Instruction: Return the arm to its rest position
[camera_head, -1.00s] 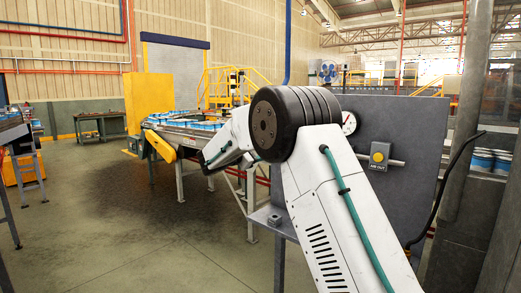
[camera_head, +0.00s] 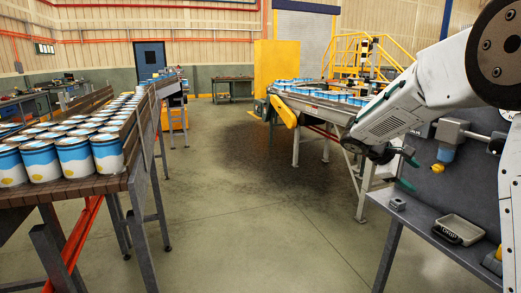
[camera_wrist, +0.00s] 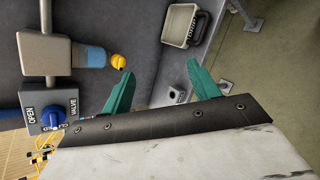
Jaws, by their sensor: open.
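My arm reaches in from the right side of the head view, its white forearm slanting down to the left. My gripper (camera_head: 405,173) is at its end, over the left part of the grey bench (camera_head: 405,220) and in front of the upright panel. Its two green fingers are spread apart with nothing between them. In the wrist view my gripper (camera_wrist: 160,68) also shows open and empty, with the bench surface behind it.
A pale tray with a black handle (camera_head: 459,229) and a small grey block (camera_head: 397,204) sit on the bench. A unit with a yellow knob (camera_wrist: 118,61) and a blue valve knob (camera_wrist: 52,117) are nearby. Cans (camera_head: 75,158) fill the left conveyor. The middle floor is clear.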

